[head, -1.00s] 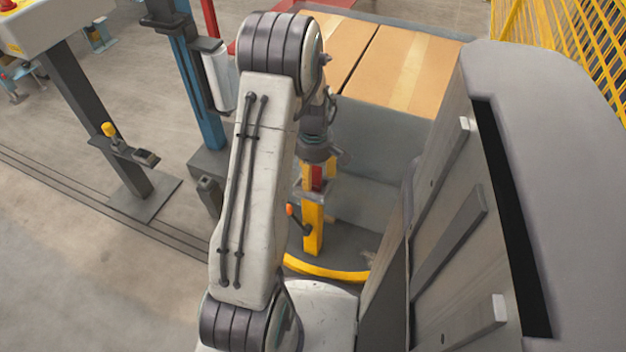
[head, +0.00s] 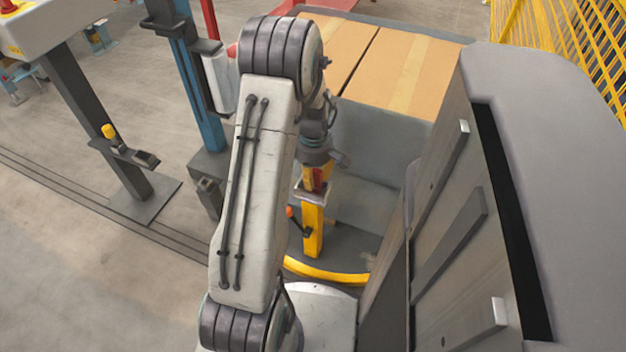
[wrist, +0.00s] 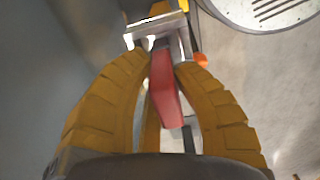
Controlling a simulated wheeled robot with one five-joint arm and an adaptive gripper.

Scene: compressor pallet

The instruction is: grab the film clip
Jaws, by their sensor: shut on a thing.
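The film clip, a red flat piece (wrist: 165,92), sits between the two yellow ribbed fingers of my gripper (wrist: 163,60) in the wrist view. The fingers are closed in on it from both sides, their tips by a silver metal bracket (wrist: 158,30). In the head view, the red clip (head: 320,178) shows small beside the bracket (head: 312,194) at the top of a yellow post (head: 313,230). My arm hides part of this area. I cannot tell whether the clip still touches the bracket.
An orange-knobbed lever (head: 291,213) sticks out of the post, above a yellow curved rail (head: 330,274). Cardboard boxes (head: 385,68) lie behind. A large grey cabinet (head: 560,150) stands close on the right. A blue column (head: 195,90) stands to the left.

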